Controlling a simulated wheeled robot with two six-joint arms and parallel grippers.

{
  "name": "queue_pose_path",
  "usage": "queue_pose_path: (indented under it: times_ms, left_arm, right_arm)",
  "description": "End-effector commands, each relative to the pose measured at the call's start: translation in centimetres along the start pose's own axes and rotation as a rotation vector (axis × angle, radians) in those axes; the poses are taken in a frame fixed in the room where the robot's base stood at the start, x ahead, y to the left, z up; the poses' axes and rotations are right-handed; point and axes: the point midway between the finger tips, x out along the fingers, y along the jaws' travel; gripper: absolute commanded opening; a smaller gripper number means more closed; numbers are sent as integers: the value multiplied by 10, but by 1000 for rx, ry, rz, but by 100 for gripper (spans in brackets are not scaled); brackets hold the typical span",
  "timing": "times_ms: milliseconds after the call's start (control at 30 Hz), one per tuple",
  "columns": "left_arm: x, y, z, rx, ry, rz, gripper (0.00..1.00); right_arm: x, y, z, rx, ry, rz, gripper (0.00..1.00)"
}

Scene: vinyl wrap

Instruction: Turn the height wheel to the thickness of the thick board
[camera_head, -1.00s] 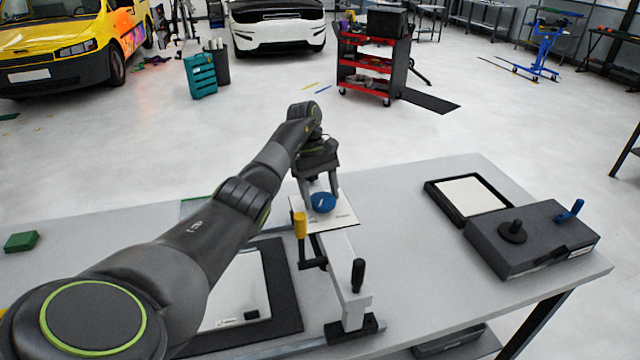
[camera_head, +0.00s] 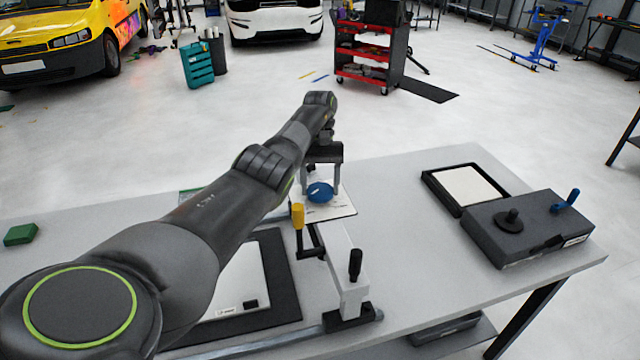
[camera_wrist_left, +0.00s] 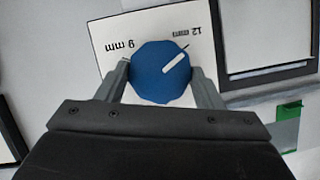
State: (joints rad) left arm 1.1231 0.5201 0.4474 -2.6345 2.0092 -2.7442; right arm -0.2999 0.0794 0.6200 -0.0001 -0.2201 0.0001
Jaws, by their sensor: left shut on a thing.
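The height wheel (camera_head: 320,192) is a blue knob on a white plate (camera_head: 345,208) at the machine's far end. My left gripper (camera_head: 322,182) comes down on it from above, shut with a finger on each side. In the left wrist view, the wheel (camera_wrist_left: 158,84) sits between the fingers of my left gripper (camera_wrist_left: 160,76). Its white pointer line slants up and right toward the upside-down "12 mm" label (camera_wrist_left: 193,31). Another mm label (camera_wrist_left: 118,45), its digit 6 or 9, is at the left. I cannot identify the thick board. My right gripper is out of view.
A yellow handle (camera_head: 297,214) and a black handle (camera_head: 355,264) stand up near the wheel. A dark grey box (camera_head: 525,232) with a black knob and blue lever is at the right, beside a black-framed tray (camera_head: 428,181). The table between is clear.

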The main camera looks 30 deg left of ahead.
Motion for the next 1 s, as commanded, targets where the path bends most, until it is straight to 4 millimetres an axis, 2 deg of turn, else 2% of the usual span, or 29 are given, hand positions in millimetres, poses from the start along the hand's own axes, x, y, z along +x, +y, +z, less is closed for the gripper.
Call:
queue_pose_path:
  times_ms: [367, 400, 533, 833, 1000]
  left_arm:
    - [0, 0, 0, 7, -1, -1, 38]
    - [0, 0, 0, 7, -1, -1, 66]
    - [0, 0, 0, 6, -1, -1, 83]
    - [-1, 0, 1, 5, -1, -1, 83]
    - [-10, 5, 6, 2, 0, 1, 83]
  right_arm:
    - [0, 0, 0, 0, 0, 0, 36]
    - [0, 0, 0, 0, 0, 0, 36]
    - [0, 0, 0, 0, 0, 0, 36]
    - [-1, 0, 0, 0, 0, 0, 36]
    - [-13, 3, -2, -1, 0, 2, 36]
